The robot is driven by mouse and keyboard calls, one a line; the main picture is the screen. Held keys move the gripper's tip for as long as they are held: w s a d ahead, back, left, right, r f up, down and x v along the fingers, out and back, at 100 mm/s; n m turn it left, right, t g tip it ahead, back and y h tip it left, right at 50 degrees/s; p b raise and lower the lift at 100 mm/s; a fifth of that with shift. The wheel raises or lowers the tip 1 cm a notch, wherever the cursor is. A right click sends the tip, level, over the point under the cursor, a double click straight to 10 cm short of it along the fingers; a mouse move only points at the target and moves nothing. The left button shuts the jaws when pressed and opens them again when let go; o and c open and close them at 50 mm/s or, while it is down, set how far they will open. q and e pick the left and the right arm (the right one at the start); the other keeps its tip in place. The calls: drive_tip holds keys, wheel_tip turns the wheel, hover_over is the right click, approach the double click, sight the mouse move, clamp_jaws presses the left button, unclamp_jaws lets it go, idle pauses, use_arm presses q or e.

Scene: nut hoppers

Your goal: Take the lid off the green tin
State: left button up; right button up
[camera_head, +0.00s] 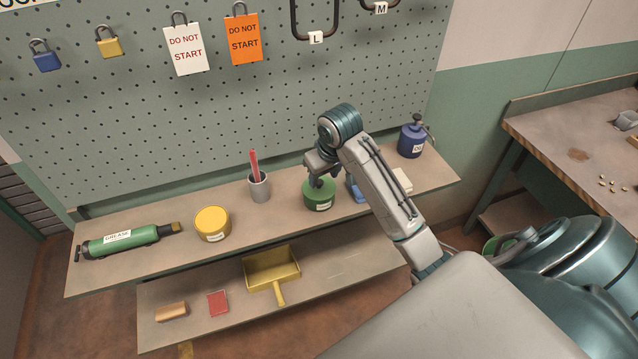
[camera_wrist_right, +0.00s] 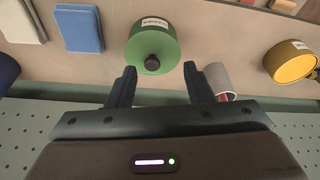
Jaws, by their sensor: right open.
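The green tin (camera_head: 319,194) stands on the upper shelf in the head view, with a pale label on its side. In the right wrist view the green tin (camera_wrist_right: 152,45) shows from above, with its lid on and a dark round knob (camera_wrist_right: 152,63) on the lid. My right gripper (camera_head: 318,180) is just above the tin in the head view and covers part of its top. In the right wrist view my right gripper (camera_wrist_right: 160,75) is open, with the knob just beyond and between its fingertips. No contact shows. My left gripper is not in view.
A grey cup (camera_head: 259,187) with a red item stands left of the tin, and a yellow tin (camera_head: 212,223) farther left. A blue block (camera_head: 356,189) is close on the right. A blue oil can (camera_head: 411,141) stands at the shelf's right end. The pegboard rises behind.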

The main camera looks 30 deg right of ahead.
wheel_tip(320, 180, up, 4)
drive_tip(key=w+d, duration=0.1)
drive_tip(key=w, duration=0.1)
drive_tip(key=b, duration=0.1)
hover_over(319, 181)
drive_tip(key=s, duration=0.2)
drive_tip(key=x, duration=0.4)
drive_tip(key=shift+s+a+f, duration=0.25)
drive_tip(key=shift+s+f, duration=0.1)
drive_tip(key=shift+f, duration=0.05)
drive_tip(key=shift+w+f, duration=0.1)
drive_tip(key=shift+f, duration=0.15)
drive_tip(key=p+x, duration=0.1)
drive_tip(key=x, duration=0.1)
drive_tip(key=p+x, duration=0.2)
drive_tip(key=shift+d+f, duration=0.2)
drive_tip(key=shift+f, duration=0.5)
clamp_jaws()
